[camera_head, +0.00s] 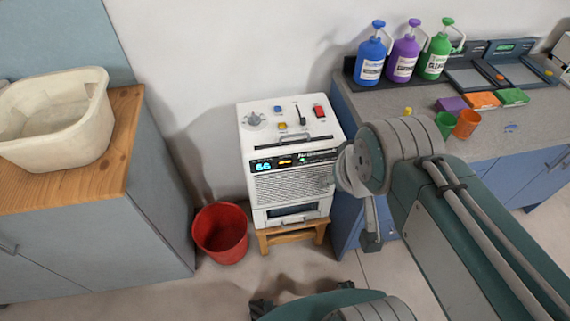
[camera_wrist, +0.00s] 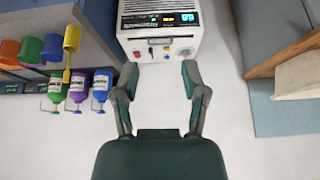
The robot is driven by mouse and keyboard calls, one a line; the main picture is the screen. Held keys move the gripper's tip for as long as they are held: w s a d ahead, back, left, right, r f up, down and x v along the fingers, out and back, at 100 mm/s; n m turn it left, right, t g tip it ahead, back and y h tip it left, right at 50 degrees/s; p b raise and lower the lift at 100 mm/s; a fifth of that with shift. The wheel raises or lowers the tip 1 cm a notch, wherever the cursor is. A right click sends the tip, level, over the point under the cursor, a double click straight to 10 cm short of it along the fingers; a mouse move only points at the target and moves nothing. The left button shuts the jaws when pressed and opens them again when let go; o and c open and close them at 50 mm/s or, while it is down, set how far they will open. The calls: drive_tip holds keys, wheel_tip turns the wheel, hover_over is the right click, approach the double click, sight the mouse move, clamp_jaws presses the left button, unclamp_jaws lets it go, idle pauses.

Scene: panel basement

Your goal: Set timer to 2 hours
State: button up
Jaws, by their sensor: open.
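A white machine (camera_head: 290,185) stands on a small wooden stool against the wall. Its top panel has a round grey dial (camera_head: 254,120) at the left, small blue and yellow buttons, a black lever (camera_head: 301,116) and a red switch (camera_head: 320,112). Its front has a lit display (camera_head: 264,167) with blue digits too small to read surely. In the wrist view, turned upside down, the machine (camera_wrist: 158,28) is ahead of my gripper (camera_wrist: 161,73), with the dial (camera_wrist: 184,52) near the right finger. My gripper is open and empty, apart from the machine. Which control is the timer cannot be told.
A red bucket (camera_head: 220,232) stands on the floor left of the machine. A cabinet with a white tub (camera_head: 55,118) is at the left. The right counter (camera_head: 425,110) holds blue, purple and green bottles, scales and small cups. White wall lies behind the machine.

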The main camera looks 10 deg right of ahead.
clamp_jaws()
idle(1.0)
